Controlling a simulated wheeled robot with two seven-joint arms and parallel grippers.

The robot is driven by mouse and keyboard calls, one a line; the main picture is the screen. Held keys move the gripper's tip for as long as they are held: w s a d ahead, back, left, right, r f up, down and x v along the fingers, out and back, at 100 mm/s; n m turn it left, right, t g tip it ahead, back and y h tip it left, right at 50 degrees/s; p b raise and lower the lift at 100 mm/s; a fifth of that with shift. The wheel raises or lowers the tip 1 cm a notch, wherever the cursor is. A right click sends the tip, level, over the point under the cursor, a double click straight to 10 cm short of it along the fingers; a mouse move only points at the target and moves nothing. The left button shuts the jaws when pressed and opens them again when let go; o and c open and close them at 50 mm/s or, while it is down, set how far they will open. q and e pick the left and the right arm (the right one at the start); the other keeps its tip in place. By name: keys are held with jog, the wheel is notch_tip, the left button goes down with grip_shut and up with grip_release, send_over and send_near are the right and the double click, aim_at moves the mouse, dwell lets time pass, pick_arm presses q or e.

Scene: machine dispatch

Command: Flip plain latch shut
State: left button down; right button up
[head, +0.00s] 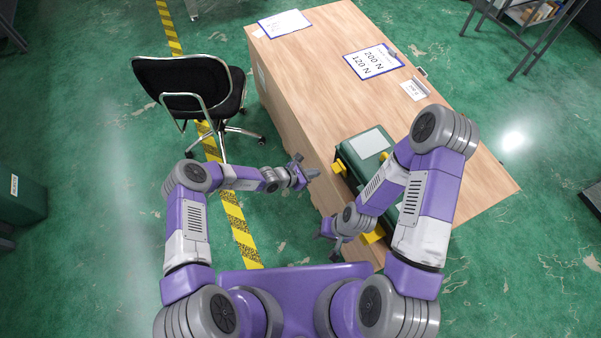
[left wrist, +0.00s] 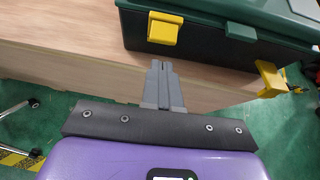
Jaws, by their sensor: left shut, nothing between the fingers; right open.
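A dark green case (head: 365,143) with yellow latches stands on the wooden bench. One yellow latch (head: 339,168) is on its near side by my left gripper; another yellow latch (head: 373,235) is lower, by my right gripper. In the left wrist view, a latch (left wrist: 164,28) lies against the case front, and another (left wrist: 269,79) sticks out from it. I cannot tell which one is plain. My left gripper (head: 314,173) is shut and empty, just short of the case; its fingers (left wrist: 163,70) point at the bench edge below the first latch. My right gripper (head: 332,236) is open near the lower latch.
The wooden bench (head: 310,55) carries a clipboard (head: 374,62) reading 200 N and 120 N, a white sheet (head: 285,23) and a small card (head: 414,89). A black chair (head: 190,85) stands left of the bench. My right arm hides part of the case.

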pick_arm(q)
jog(key=v, duration=0.6)
jog(key=shift+a+r, duration=0.15)
jog(key=shift+a, duration=0.15)
jog(key=shift+s, duration=0.15)
